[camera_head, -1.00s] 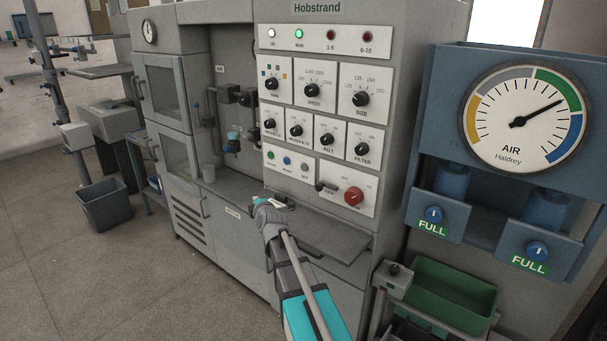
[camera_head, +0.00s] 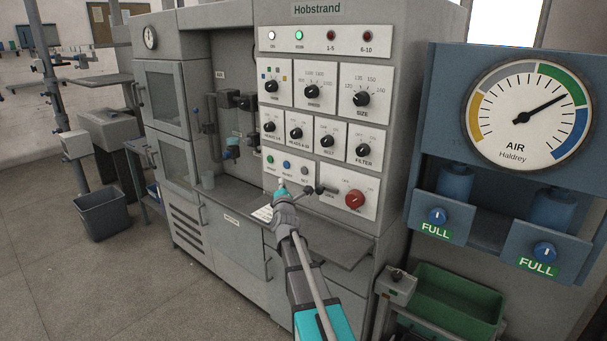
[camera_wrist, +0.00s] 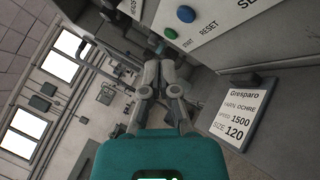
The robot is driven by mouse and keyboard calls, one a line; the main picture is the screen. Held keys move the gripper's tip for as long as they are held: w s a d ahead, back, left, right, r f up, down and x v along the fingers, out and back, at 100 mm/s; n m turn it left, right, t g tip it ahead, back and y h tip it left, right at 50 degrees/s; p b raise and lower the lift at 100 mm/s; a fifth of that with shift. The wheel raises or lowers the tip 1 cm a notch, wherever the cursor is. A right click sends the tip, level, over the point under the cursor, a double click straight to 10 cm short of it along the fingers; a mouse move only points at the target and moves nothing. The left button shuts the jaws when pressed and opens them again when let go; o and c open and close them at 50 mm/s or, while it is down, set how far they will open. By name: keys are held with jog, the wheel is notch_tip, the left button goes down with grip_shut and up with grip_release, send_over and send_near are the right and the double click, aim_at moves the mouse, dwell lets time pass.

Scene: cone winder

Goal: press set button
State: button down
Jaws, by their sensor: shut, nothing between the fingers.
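The set button (camera_head: 304,169) is a small grey button at the right end of a row on the machine's lower left panel in the head view. The blue reset button (camera_head: 287,164) and the green start button (camera_head: 269,158) are to its left. My gripper (camera_head: 281,185) is shut and empty, in front of and just below this row. In the wrist view my gripper (camera_wrist: 161,68) is below the green start button (camera_wrist: 169,33) and the blue reset button (camera_wrist: 186,14). There the set button is out of frame; only part of its label shows.
A lever (camera_head: 324,189) and a red knob (camera_head: 354,198) are right of the buttons. A printed card (camera_wrist: 240,111) reading Gresparo, ochre, 1500, 120 stands below the panel. A shelf (camera_head: 325,243) juts out under it. The air gauge unit (camera_head: 440,110) is at the right.

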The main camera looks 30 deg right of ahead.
aim_at(301, 169)
dwell(0.3)
jog(key=w+d, duration=0.3)
jog(key=d, duration=0.5)
jog(key=shift+w, duration=0.2)
jog(key=shift+w+d, duration=0.35)
jog(key=shift+d, duration=0.45)
dwell(2.7)
jog(key=shift+s+a, duration=0.1)
jog(key=shift+a, duration=0.05)
jog(key=shift+s+a, duration=0.25)
jog(key=shift+a, duration=0.4)
dwell(0.5)
jog(key=shift+s+a, duration=0.3)
jog(key=shift+a, duration=0.45)
jog(key=shift+s+a, duration=0.35)
jog(key=shift+a, duration=0.45)
jog(key=shift+s+a, duration=0.3)
jog(key=shift+a, duration=0.45)
